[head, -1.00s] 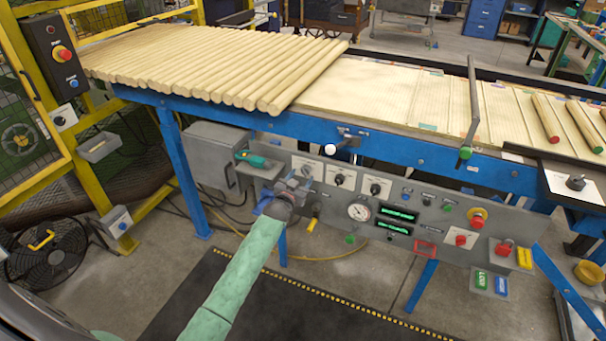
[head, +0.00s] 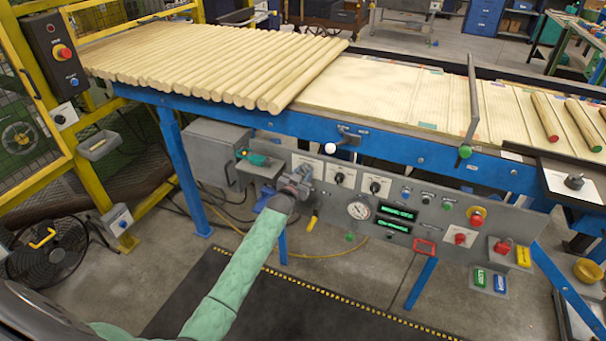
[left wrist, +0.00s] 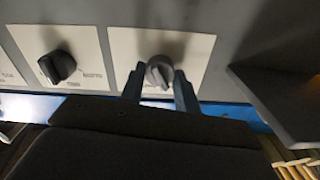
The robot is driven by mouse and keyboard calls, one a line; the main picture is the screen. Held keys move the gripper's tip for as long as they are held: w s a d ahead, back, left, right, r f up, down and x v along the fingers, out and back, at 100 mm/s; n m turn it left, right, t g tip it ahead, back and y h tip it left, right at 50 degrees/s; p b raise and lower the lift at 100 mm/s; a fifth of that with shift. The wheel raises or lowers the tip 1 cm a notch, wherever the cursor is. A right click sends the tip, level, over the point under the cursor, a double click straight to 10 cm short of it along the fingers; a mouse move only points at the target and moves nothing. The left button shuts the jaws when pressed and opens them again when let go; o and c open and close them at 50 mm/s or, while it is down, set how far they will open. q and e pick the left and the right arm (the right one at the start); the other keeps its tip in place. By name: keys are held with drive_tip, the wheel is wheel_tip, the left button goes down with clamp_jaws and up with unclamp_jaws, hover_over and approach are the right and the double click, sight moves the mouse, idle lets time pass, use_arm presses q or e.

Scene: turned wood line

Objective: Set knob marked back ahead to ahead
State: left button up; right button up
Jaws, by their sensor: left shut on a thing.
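The grey control panel (head: 330,202) hangs below the blue conveyor frame. My left gripper (head: 301,177) is at the leftmost of several knobs on white plates. In the left wrist view my left gripper (left wrist: 160,88) has its two fingers on either side of a dark grey knob (left wrist: 158,72), shut on it. The knob's white plate (left wrist: 197,48) shows around it, but its marks cannot be read, so I cannot tell its setting. In the head view the gripper mostly covers this knob. My right gripper is not in view.
Another black knob (left wrist: 57,66) sits beside the held one. A grey shelf (left wrist: 285,100) juts out close by; in the head view it holds a green tool (head: 255,158). A gauge (head: 359,208), displays and red buttons lie farther right. The floor mat (head: 300,300) is clear.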

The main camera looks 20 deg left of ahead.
use_arm(q)
drive_tip(key=shift+m, duration=0.3)
drive_tip(key=m, duration=0.2)
drive_tip(key=shift+m, duration=1.2)
drive_tip(key=m+b, duration=0.1)
drive_tip(key=m, duration=0.2)
drive_tip(key=shift+m, duration=2)
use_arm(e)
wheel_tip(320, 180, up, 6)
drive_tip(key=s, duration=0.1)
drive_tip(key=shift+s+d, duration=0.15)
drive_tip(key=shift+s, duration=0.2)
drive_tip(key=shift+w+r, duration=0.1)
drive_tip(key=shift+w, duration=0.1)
